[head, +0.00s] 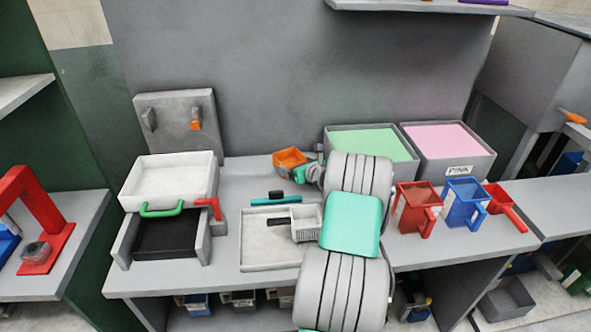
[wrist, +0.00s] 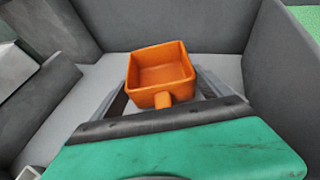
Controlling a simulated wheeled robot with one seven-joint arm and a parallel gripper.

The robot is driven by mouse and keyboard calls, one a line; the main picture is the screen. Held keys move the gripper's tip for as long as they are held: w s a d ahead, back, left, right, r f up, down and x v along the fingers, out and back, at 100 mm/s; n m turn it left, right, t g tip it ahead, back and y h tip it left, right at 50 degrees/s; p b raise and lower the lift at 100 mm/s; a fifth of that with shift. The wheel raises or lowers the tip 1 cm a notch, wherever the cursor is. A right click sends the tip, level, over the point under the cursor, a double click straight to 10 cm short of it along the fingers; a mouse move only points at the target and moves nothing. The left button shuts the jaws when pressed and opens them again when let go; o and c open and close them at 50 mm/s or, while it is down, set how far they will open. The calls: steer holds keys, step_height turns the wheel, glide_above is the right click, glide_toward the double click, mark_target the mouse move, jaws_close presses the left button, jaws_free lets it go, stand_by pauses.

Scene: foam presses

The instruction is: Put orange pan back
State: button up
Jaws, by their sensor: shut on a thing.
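The orange pan (head: 291,157) is a small square open scoop with a short handle, near the back of the bench by the grey back wall. It looks empty and roughly level in the wrist view (wrist: 162,70). My gripper (head: 304,173) is shut on its handle, which points toward me between the fingers (wrist: 163,97). I cannot tell whether the pan's underside touches the bench. My arm hides part of the bench to the right of the pan.
A press with a white tray (head: 172,180) stands left. A grey tray (head: 262,257) with a wire basket (head: 304,222) lies in front. Green (head: 369,145) and pink (head: 444,140) foam bins stand right, behind red (head: 416,207) and blue (head: 462,203) jugs and a red pan (head: 507,207).

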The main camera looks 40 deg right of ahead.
steer(key=shift+f, duration=1.25)
steer(key=o, duration=1.2)
